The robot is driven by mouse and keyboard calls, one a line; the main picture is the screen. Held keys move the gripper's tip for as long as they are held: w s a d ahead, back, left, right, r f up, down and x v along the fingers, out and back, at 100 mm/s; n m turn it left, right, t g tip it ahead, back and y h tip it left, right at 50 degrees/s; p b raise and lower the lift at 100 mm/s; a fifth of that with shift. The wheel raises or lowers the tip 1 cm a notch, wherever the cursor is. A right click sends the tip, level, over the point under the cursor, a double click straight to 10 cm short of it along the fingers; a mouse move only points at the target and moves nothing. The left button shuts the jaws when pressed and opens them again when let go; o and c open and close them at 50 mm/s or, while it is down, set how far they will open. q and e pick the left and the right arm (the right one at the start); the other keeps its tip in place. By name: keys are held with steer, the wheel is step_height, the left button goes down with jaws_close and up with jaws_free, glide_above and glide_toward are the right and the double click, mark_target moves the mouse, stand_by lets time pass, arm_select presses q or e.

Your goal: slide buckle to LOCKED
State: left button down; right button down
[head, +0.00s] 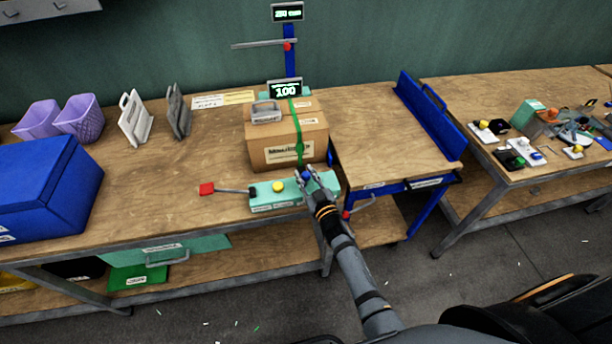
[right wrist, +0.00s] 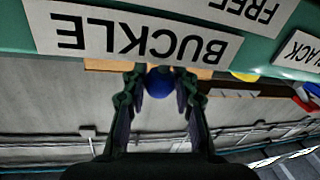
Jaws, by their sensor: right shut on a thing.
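The buckle's blue knob (head: 306,174) is at the right part of the teal panel (head: 262,207) in front of the cardboard box. My right gripper (head: 311,181) is shut on this knob. In the right wrist view, its fingers (right wrist: 161,80) stand on both sides of the blue knob (right wrist: 160,84). The BUCKLE label (right wrist: 140,33) and the FREE label (right wrist: 250,8) show upside down on the teal panel there. No LOCKED label can be read. A green strap (head: 298,125) runs over the box (head: 265,155). My left gripper is out of view.
A yellow knob (head: 278,187) and a red-ended lever (head: 207,189) are left of my gripper. A blue bin (head: 45,190) is at the left; bare wood (head: 170,170) lies between.

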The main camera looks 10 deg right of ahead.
steer(key=d+p, duration=0.1)
steer(key=d, duration=0.4)
steer(key=shift+d+f, duration=0.1)
steer(key=shift+d, duration=0.1)
steer(key=shift+a, duration=0.15)
steer(key=c, duration=1.3)
jaws_free()
steer(key=shift+s, duration=0.1)
steer(key=shift+o, duration=1.4)
steer(key=shift+s+d, duration=0.1)
steer(key=shift+d, duration=0.2)
steer(key=shift+a, duration=0.1)
